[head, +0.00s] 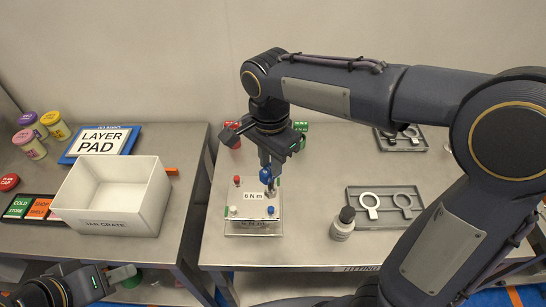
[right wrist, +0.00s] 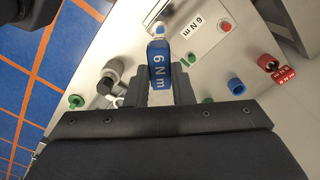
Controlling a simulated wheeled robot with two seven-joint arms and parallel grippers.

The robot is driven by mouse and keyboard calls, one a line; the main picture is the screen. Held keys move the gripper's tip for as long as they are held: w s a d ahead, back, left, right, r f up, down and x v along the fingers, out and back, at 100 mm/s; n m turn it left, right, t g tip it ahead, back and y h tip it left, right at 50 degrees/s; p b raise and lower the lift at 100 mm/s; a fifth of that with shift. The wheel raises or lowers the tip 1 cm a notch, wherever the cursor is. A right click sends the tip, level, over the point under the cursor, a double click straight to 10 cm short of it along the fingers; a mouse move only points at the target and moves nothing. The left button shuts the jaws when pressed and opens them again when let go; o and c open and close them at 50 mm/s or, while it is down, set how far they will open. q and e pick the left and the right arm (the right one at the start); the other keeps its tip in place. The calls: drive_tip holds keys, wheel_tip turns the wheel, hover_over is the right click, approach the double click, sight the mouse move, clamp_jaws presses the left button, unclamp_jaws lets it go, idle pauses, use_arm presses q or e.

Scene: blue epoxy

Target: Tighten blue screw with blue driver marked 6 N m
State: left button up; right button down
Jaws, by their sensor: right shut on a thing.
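My right gripper (head: 268,168) is shut on the blue driver (head: 266,176), above the rear right part of a pale fixture plate (head: 252,222). In the right wrist view the driver (right wrist: 160,70) shows its "6 N m" mark between the jaws. The plate has a "6 N m" label (head: 254,196), a red screw (head: 237,180) at rear left, a pale screw (head: 233,210) at front left and the blue screw (head: 270,210) at front right. I cannot tell whether the driver's tip touches anything. My left gripper (head: 122,273) is low at the lower left, away from the plate.
A red driver (head: 232,140) and a green one (head: 301,128) stand behind the fixture. A grey bottle (head: 342,224) and a tray with ring parts (head: 384,209) lie to the right. A white crate (head: 114,218) is on the left table, across a gap.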

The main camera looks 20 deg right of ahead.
sight(270, 188)
wheel_tip(270, 188, down, 5)
drive_tip(key=b, duration=0.3)
drive_tip(key=shift+f+b, duration=0.3)
drive_tip(key=shift+b, duration=0.15)
drive_tip(key=shift+p, duration=0.3)
idle(0.9)
drive_tip(key=shift+f+b, duration=1.15)
drive_tip(key=shift+f, duration=0.45)
drive_tip(key=c, duration=1.2)
unclamp_jaws()
drive_tip(key=shift+r, duration=0.15)
